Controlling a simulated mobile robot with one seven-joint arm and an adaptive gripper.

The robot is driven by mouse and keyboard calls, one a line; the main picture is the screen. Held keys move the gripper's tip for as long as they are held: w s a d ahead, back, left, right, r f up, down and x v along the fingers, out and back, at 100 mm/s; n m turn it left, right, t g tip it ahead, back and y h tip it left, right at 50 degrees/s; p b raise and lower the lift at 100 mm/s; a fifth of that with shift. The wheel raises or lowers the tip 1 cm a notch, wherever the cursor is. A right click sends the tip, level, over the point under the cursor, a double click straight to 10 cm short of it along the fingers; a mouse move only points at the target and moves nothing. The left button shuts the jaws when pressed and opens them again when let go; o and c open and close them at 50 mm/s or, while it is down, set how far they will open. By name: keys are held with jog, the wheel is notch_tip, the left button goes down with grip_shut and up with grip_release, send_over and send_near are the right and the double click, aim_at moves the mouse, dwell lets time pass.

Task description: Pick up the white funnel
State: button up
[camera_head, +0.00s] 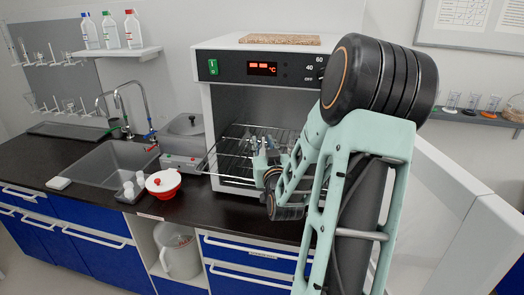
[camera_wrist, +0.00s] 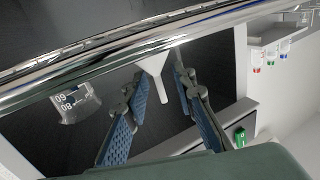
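The white funnel (camera_wrist: 154,65) shows in the wrist view behind a shiny metal rod, with its narrow stem pointing down in the picture. My gripper (camera_wrist: 164,82) is open, with one blue-padded finger on each side of the stem. Dark gaps show between the stem and both fingers, so it does not look gripped. The rod hides part of the funnel. In the head view my gripper (camera_head: 262,150) is at the oven's wire rack, and I cannot make out the funnel there.
A clear beaker (camera_wrist: 75,103) with markings is left of the fingers. The wire rack (camera_head: 228,152) sticks out of the open oven (camera_head: 260,70). The open white door (camera_head: 455,215) stands at the right. A red-and-white container (camera_head: 163,183) is on the dark counter.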

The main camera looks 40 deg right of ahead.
grip_shut()
jog(key=shift+r, duration=0.2)
dwell(0.3)
